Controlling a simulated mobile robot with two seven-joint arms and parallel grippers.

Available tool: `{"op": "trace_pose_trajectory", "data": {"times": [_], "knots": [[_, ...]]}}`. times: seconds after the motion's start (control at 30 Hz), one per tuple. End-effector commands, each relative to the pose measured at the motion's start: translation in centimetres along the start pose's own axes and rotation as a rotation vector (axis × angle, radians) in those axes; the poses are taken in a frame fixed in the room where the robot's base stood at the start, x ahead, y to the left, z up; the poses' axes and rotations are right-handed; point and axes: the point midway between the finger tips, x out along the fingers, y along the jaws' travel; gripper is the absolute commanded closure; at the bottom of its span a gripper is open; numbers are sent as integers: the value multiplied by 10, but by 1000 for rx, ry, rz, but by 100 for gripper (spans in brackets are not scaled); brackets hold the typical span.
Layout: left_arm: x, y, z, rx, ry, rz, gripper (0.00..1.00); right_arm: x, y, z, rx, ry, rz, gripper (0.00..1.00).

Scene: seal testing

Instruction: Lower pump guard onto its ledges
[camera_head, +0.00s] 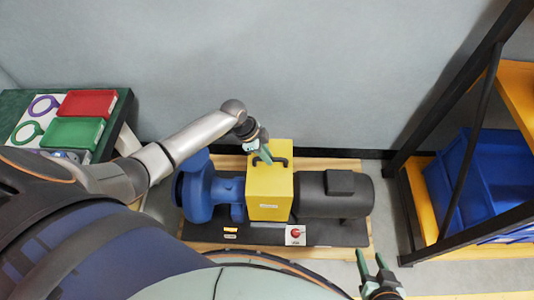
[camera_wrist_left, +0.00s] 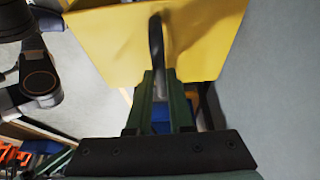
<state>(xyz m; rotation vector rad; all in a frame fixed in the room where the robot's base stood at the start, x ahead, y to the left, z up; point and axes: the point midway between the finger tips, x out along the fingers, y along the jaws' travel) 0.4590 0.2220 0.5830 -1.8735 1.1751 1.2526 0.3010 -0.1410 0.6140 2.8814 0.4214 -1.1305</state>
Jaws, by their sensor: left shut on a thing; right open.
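The yellow pump guard (camera_head: 270,200) is between the blue pump (camera_head: 206,190) and the dark motor (camera_head: 335,200) in the head view. My left gripper (camera_head: 264,156) is shut on its black handle at the top. In the left wrist view, the fingers (camera_wrist_left: 160,85) close around the black handle (camera_wrist_left: 156,45), and the guard's yellow face (camera_wrist_left: 205,40) fills the upper part. The ledges are hidden under the guard, and I cannot tell whether it touches them. My right gripper (camera_head: 374,272) is open and empty at the lower right.
The pump's dark base plate (camera_head: 335,232) has a red button box (camera_head: 296,235) at its front. A table at left holds red (camera_head: 90,103) and green trays (camera_head: 72,133) and rings. A shelf with blue bins (camera_head: 490,180) stands at right. A grey wall is behind.

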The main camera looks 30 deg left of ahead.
Motion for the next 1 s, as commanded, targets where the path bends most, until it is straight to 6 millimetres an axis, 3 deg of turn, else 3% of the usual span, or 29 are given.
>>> {"op": "trace_pose_trajectory", "data": {"times": [0.63,1.0], "knots": [[10,-2,2,1,5,-4,100,6,1,6,-4,2,0,50],[29,-1,10,1,5,-3,100,17,2,19,0,0,-1,50]]}}
